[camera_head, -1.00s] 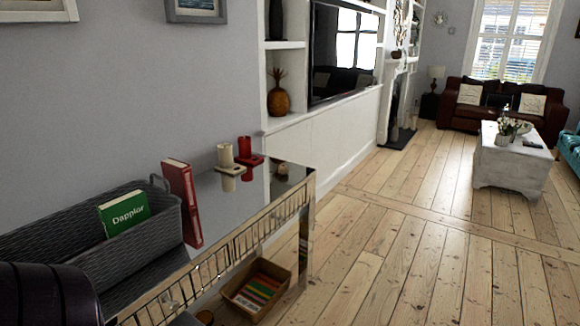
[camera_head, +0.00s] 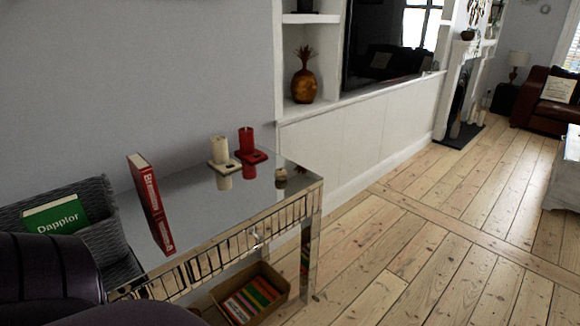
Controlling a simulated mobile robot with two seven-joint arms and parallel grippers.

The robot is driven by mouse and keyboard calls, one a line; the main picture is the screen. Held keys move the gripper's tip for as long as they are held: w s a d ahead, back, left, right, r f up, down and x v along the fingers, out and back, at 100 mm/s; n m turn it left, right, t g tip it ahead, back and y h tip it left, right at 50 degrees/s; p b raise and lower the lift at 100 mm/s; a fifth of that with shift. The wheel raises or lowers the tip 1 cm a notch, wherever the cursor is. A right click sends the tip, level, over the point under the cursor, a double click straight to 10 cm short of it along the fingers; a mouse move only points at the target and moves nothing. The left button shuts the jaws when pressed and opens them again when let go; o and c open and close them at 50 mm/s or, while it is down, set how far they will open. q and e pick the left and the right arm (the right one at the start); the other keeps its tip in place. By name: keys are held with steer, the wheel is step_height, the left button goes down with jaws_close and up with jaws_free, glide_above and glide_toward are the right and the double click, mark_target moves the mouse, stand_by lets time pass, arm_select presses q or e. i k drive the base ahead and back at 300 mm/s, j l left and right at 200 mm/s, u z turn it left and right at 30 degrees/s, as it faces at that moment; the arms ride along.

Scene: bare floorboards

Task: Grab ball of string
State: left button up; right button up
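A small brown-and-tan roundish thing (camera_head: 281,178) sits on the mirrored table (camera_head: 205,202), near its far right corner. It looks like the ball of string, but it is too small to be sure. It stands apart from the candles and nothing covers it. A dark, smooth link of my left arm (camera_head: 45,270) fills the lower left corner. Neither gripper shows in the view.
A red book (camera_head: 150,203) stands tilted on the table. Left of it is a grey basket (camera_head: 108,240) holding a green book (camera_head: 56,215). White (camera_head: 220,150) and red (camera_head: 246,141) candles stand in holders. A box of books (camera_head: 272,273) is below.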

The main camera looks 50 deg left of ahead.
mark_target(280, 174)
steer(key=i+u, duration=0.2)
steer(key=i, duration=0.45)
steer(key=i+l+u, duration=0.15)
steer(key=i, duration=0.45)
steer(key=i+u, duration=0.35)
steer(key=i+l+u, duration=0.15)
steer(key=u, duration=0.15)
steer(key=i+l+u, duration=0.2)
steer(key=u, duration=0.15)
steer(key=i+l+u, duration=0.15)
steer(key=u, duration=0.35)
steer(key=i+l+u, duration=0.3)
steer(key=u, duration=0.2)
steer(key=i+l+u, duration=0.2)
steer(key=l+u, duration=0.15)
steer(key=u, duration=0.15)
steer(key=i+l+u, duration=0.1)
steer(key=l+u, duration=0.4)
steer(key=j, duration=0.1)
